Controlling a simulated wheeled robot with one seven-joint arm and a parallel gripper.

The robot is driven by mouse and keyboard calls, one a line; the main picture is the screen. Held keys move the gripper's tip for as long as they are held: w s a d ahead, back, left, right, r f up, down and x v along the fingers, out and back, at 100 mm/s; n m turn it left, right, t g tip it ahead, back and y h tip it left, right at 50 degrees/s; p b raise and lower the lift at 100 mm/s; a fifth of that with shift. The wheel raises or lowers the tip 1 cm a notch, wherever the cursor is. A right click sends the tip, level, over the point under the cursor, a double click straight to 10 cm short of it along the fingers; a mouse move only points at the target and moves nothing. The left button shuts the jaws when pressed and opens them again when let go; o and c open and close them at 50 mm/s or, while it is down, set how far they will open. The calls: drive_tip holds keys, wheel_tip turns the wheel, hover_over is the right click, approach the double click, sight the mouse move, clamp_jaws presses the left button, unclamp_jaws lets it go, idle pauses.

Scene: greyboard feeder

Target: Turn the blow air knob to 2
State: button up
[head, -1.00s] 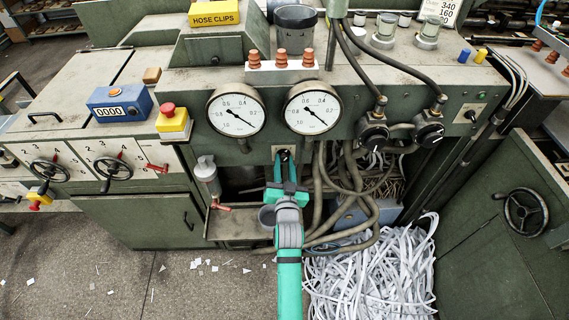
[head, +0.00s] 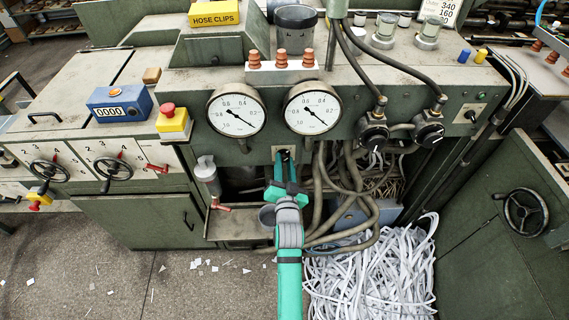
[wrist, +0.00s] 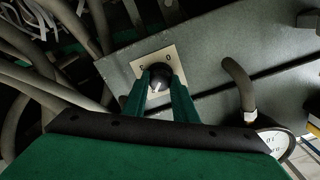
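The blow air knob (wrist: 159,76) is a small black knob on a cream plate (wrist: 143,66). In the wrist view the plate appears turned, with a 0 at its upper right and another mark at its upper left, too small to read surely. A pale line shows on the knob's lower part; its exact setting is unclear. My gripper (wrist: 160,79) has one green finger on each side of the knob and looks shut on it. In the head view my gripper (head: 285,160) reaches up to the plate (head: 277,150) below the two gauges, hiding most of the knob.
Two round gauges (head: 236,114) (head: 312,112) sit above the knob. Thick hoses (head: 355,195) hang close at the right. A glass-bowled filter (head: 207,176) hangs at the left. Paper strips (head: 370,275) fill the floor below.

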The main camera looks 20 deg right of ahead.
drive_tip(key=o, duration=0.4)
drive_tip(key=shift+r, duration=0.45)
drive_tip(key=shift+f, duration=0.2)
drive_tip(key=shift+s+f, duration=0.1)
drive_tip(key=shift+f, duration=0.05)
drive_tip(key=shift+s, duration=0.25)
drive_tip(key=v, duration=1)
